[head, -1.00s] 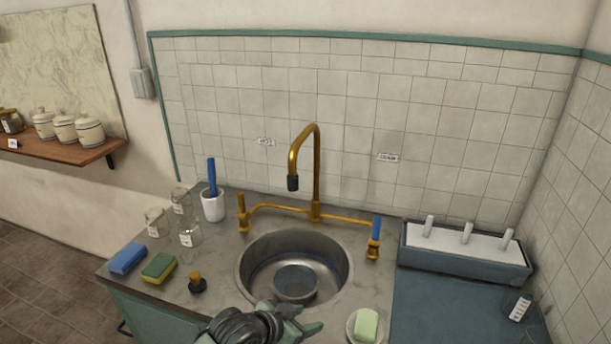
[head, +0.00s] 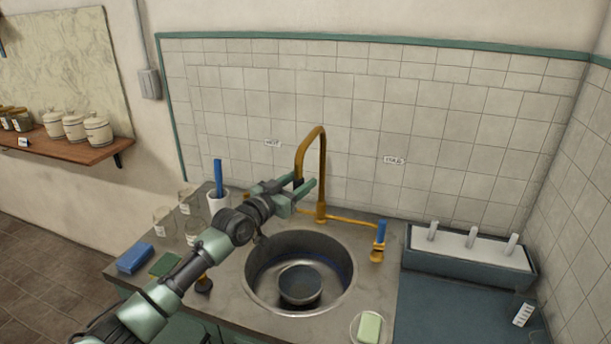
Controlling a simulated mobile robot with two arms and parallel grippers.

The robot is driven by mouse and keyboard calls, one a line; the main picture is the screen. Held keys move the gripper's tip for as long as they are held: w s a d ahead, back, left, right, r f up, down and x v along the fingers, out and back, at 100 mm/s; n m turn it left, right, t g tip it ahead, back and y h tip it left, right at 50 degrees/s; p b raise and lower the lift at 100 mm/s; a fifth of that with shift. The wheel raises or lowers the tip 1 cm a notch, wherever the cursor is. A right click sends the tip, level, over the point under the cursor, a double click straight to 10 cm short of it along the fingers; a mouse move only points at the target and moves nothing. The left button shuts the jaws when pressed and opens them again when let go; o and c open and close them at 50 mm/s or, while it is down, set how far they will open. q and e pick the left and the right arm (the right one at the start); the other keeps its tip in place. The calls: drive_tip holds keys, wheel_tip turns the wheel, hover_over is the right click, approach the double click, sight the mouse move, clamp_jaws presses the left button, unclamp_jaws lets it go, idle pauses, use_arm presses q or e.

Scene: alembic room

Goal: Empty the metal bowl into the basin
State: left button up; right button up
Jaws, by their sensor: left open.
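The metal bowl (head: 300,285) sits inside the round steel basin (head: 262,290), low and near its middle. It looks upright, with a dark surface inside; whether that is liquid I cannot tell. My left gripper (head: 303,190) is open, raised above the back left of the basin, with its fingers near the brass faucet spout (head: 322,165). It is well apart from the bowl. The cold tap with a blue handle (head: 380,232) stands at the right; the hot tap is mostly hidden behind my left arm. My right gripper is out of view.
A soap dish with green soap (head: 369,328) is at the front right. Glass jars (head: 165,222), a white cup with a blue brush (head: 218,195), a blue sponge (head: 134,258) and a stopper (head: 204,285) crowd the left. A rack (head: 470,250) stands at the right.

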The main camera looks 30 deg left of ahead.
use_arm(q)
drive_tip(key=shift+w+d, duration=0.1)
drive_tip(key=shift+w, duration=1.35)
drive_tip(key=shift+f, duration=0.1)
clamp_jaws()
